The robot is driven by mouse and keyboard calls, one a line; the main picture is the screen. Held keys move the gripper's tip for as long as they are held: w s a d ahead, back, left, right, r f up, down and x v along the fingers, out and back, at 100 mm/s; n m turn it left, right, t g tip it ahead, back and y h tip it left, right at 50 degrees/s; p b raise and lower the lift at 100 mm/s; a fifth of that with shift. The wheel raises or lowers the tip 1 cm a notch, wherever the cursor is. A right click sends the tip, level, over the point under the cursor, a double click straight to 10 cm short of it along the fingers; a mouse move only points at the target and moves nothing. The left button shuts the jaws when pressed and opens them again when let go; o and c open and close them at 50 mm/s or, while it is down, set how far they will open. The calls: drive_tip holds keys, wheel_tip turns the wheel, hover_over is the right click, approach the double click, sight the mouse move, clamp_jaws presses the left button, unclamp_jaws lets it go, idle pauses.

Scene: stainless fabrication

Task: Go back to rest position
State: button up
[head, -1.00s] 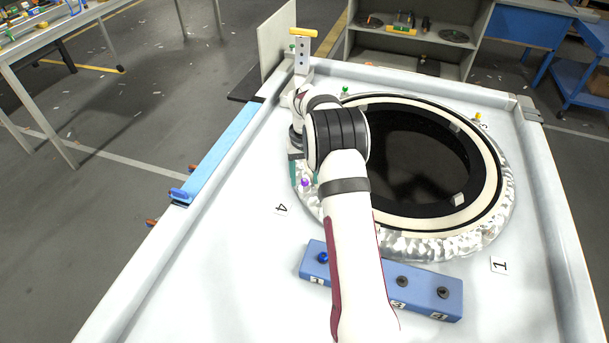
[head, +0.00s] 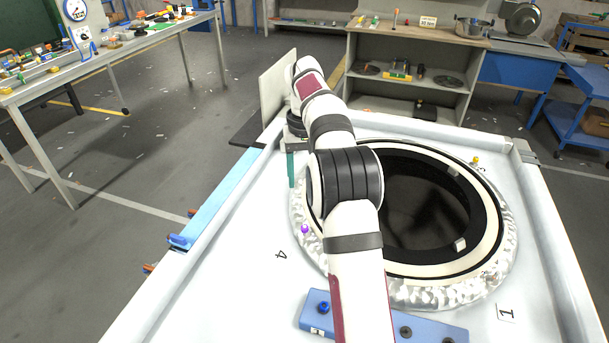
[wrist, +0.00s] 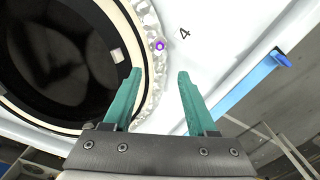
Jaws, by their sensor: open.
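My gripper (wrist: 158,98) shows in the wrist view with its two teal fingers spread apart and nothing between them. It hangs above the white table near the left part of the ring flange (head: 400,293). A purple pin (head: 305,229) sits on the flange's rim near the mark 4. It also shows in the wrist view (wrist: 160,45), beyond the fingertips.
A blue block (head: 313,307) with holes and a blue plug lies at the table's front, partly behind my arm. A yellow pin (head: 475,161) sits on the far right rim. A grey upright panel (head: 277,85) stands at the back left. The table's left area is clear.

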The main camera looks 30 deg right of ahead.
drive_tip(key=s+a+r, duration=0.3)
drive_tip(key=s+a, duration=0.3)
drive_tip(key=s, duration=0.1)
drive_tip(key=s+a+r, duration=0.3)
drive_tip(key=s+a, duration=0.3)
drive_tip(key=s, duration=0.1)
drive_tip(key=s+a+f, duration=0.2)
drive_tip(key=s, duration=0.5)
drive_tip(key=s+a+f+m+y, duration=0.1)
drive_tip(key=s+a+f, duration=0.1)
drive_tip(key=s, duration=0.5)
drive_tip(key=s+a+f, duration=0.2)
drive_tip(key=s+a, duration=0.2)
drive_tip(key=s, duration=0.4)
drive_tip(key=shift+f+m+y, duration=0.3)
drive_tip(key=shift+m+y, duration=0.1)
